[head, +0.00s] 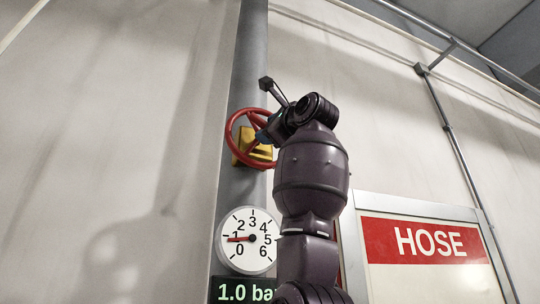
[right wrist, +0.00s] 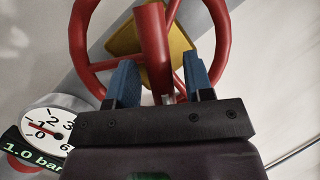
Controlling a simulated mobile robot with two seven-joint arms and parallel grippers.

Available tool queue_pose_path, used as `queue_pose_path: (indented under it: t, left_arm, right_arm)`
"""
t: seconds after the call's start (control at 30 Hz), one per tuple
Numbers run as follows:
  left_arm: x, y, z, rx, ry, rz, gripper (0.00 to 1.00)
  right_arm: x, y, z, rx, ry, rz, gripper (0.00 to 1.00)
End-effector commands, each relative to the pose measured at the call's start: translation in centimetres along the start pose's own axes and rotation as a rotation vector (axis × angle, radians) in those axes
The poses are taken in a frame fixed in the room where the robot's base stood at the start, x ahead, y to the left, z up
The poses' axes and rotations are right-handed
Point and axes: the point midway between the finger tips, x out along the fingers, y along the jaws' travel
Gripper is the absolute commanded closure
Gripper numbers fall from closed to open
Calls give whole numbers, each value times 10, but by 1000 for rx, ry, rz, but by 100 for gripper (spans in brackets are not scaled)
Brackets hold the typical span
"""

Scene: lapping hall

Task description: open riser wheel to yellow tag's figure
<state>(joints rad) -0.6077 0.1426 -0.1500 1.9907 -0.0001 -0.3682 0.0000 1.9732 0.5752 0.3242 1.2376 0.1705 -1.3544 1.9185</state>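The red riser wheel (head: 233,150) is on the grey riser pipe (head: 250,60), partly hidden by my right arm. A yellow piece (head: 244,146) sits behind the wheel; no figure is readable on it. In the right wrist view my right gripper (right wrist: 160,80) has its blue fingers apart on either side of a red part of the wheel (right wrist: 152,40), with gaps visible. The round gauge (head: 250,240) has its red needle near 1. The display below it (head: 243,291) reads 1.0 bar, its right end hidden in the head view. My left gripper is not in view.
A white cabinet with a red HOSE sign (head: 425,240) stands at the right of the riser. A thin pipe (head: 452,140) runs down the wall behind it. The pale wall left of the riser is clear.

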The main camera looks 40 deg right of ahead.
Motion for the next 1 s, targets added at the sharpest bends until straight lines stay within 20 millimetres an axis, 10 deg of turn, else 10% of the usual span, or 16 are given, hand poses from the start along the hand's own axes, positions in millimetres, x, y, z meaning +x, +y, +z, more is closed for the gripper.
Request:
queue_pose_path:
  t: [0.37,1.0]
  left_arm:
    - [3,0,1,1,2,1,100]
    - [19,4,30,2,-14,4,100]
  right_arm:
    - [-6,-1,0,-1,-1,-4,52]
    - [-101,0,0,0,-1,-3,52]
